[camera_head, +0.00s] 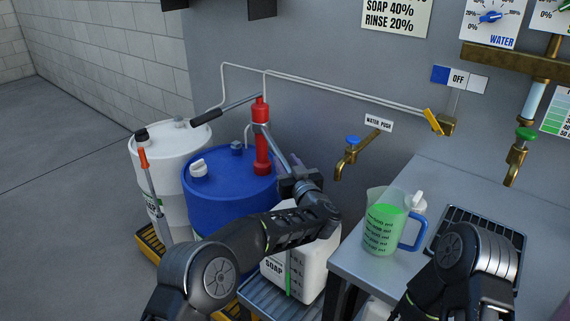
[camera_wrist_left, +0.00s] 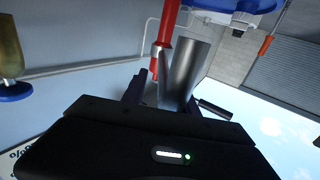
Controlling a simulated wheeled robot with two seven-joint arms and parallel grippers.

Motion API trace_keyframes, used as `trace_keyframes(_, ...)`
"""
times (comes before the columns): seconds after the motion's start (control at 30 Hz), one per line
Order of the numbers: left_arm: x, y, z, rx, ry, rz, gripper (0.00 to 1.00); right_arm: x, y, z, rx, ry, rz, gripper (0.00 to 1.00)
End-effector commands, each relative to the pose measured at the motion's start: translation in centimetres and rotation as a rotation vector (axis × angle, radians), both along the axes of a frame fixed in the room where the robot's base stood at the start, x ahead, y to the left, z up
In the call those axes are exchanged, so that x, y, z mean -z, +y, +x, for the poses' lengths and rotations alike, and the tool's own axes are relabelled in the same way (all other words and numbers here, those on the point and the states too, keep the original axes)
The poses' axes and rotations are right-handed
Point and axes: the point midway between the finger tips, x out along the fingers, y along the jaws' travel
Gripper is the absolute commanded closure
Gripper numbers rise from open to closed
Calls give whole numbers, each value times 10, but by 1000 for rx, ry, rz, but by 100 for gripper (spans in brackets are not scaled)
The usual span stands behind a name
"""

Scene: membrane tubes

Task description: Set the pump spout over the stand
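The red pump (camera_head: 262,150) stands upright on the blue barrel (camera_head: 215,200). Its grey metal spout (camera_head: 272,146) slants down and right from the pump to my left gripper (camera_head: 291,172). In the left wrist view the grey spout (camera_wrist_left: 186,72) fills the space between the dark fingers of my left gripper (camera_wrist_left: 165,98), which appears closed on it, with the red pump (camera_wrist_left: 168,25) behind. The slatted grey stand (camera_head: 262,293) is low beneath my left arm and bears the white soap jug (camera_head: 318,262). My arm hides part of the jug and stand. My right gripper is outside the views.
A measuring jug (camera_head: 381,222) with green liquid and a blue handle stands on the grey counter (camera_head: 350,262) to the right. A brass water tap (camera_head: 350,155) sticks out from the wall behind my left gripper. A white barrel (camera_head: 165,155) stands left of the blue one.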

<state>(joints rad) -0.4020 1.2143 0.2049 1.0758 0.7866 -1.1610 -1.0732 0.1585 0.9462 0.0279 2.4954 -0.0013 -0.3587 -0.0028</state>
Motion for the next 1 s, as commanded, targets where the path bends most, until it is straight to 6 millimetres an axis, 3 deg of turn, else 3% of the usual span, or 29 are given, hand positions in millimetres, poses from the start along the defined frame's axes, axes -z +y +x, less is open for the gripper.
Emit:
trace_keyframes(0.47,1,-2,-7,0,2,1,59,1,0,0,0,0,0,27)
trace_keyframes(0.8,1,-18,-56,2,1,2,59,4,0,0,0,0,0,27)
trace_keyframes(1.0,1,-23,-74,0,1,1,59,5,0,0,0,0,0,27)
